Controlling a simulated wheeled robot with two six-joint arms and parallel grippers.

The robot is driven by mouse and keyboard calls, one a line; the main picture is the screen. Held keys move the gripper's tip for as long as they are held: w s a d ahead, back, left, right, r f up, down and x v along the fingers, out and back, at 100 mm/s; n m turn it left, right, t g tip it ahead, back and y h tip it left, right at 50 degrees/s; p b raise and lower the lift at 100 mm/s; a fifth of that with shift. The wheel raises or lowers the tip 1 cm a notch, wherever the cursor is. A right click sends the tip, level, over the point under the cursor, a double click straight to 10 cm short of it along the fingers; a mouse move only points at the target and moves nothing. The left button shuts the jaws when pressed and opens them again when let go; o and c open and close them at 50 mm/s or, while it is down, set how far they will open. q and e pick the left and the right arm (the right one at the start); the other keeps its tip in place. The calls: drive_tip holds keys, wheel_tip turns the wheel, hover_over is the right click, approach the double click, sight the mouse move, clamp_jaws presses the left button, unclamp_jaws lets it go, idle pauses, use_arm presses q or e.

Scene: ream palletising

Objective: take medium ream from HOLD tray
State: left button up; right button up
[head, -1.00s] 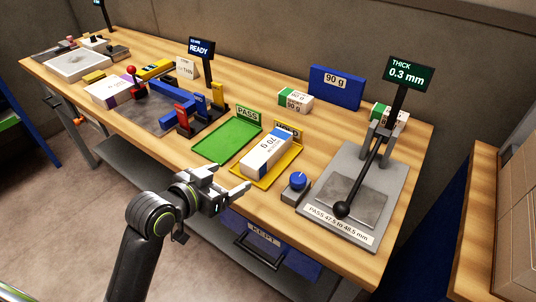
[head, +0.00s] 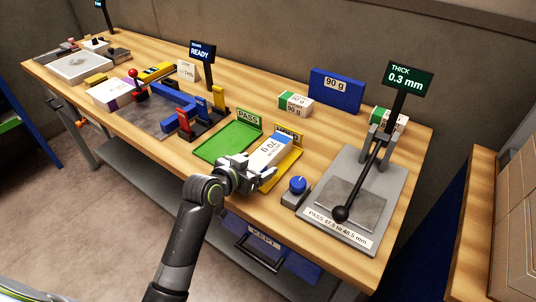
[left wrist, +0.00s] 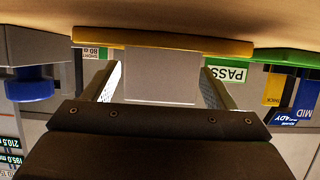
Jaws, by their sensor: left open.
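The medium ream (head: 271,152), white with a blue band and marked 70 g, lies flat on the yellow HOLD tray (head: 287,171). My left gripper (head: 262,172) is open at the front end of the ream, partly hiding it in the head view. In the left wrist view the pale end of the ream (left wrist: 162,82) shows between the two spread fingers (left wrist: 160,92), with the yellow tray edge (left wrist: 162,41) beyond. I cannot tell whether the fingers touch the ream. My right gripper is not in view.
The empty green PASS tray (head: 222,142) lies to the left. A blue knob (head: 297,184) on a small box and the thickness gauge (head: 352,190) stand to the right. A green-banded ream (head: 295,103) and a blue 90 g block (head: 335,90) stand behind.

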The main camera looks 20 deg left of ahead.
use_arm(q)
drive_tip(key=shift+x, duration=1.1)
drive_tip(key=shift+c, duration=0.5)
drive_tip(key=c, duration=1.2)
drive_tip(key=shift+r, duration=0.1)
